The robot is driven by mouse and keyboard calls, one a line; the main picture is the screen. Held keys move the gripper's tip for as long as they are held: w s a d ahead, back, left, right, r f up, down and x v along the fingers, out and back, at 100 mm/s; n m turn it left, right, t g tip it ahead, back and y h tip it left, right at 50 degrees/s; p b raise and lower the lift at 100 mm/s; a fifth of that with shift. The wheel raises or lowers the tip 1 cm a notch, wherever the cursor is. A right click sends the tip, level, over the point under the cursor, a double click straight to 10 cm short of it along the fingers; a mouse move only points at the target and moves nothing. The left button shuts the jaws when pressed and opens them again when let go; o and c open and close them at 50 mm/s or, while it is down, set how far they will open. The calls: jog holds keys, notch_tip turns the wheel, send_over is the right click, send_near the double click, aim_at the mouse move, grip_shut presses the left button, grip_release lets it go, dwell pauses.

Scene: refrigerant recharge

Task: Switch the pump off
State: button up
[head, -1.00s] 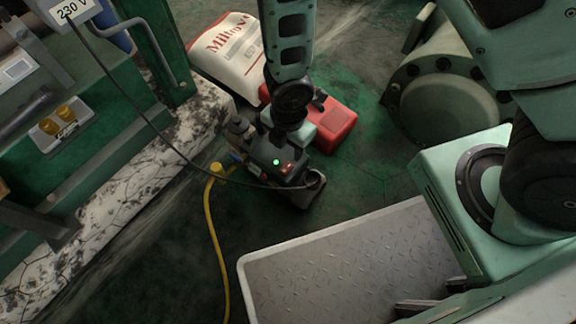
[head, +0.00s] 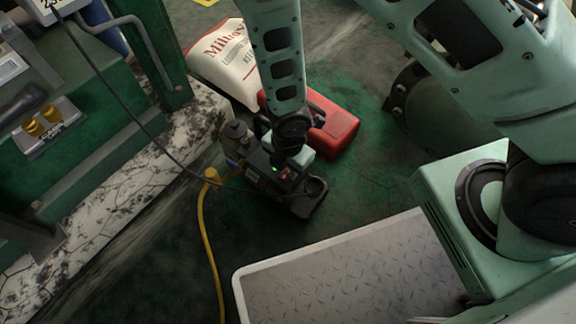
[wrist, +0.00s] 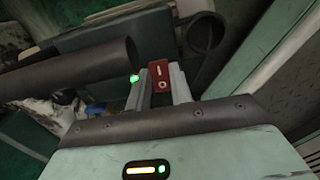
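The pump (head: 258,180) is a dark unit standing on the floor in the middle of the head view. Its green lamp (head: 274,169) is lit and also shows in the wrist view (wrist: 133,78). The red rocker switch (wrist: 160,75) has a line mark above a ring mark. I cannot tell which side is pressed in. My gripper (wrist: 163,88) points down at the pump's top, its two grey fingers apart on either side of the switch in the picture. Nothing is held, and contact is not clear. My arm partly covers the pump's top in the head view.
A red case (head: 335,131) and a white printed sack (head: 226,64) lie behind the pump. A yellow hose (head: 207,240) and a dark cable (head: 150,137) run beside it. A metal-plated platform (head: 330,275) is in front. A green frame (head: 100,95) stands left.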

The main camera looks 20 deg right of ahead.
grip_shut()
jog(key=shift+s+a+t+h+b, duration=0.2)
jog(key=shift+t+h+b, duration=0.1)
jog(key=shift+h, duration=0.1)
jog(key=shift+a+t+h, duration=0.15)
jog(key=shift+t+h, duration=0.55)
jog(key=shift+h, duration=0.3)
jog(key=o, duration=0.8)
grip_release()
jog(key=p+v, duration=0.9)
jog(key=v, duration=0.8)
jog(key=shift+r+p, duration=0.25)
jog(key=shift+p, duration=0.05)
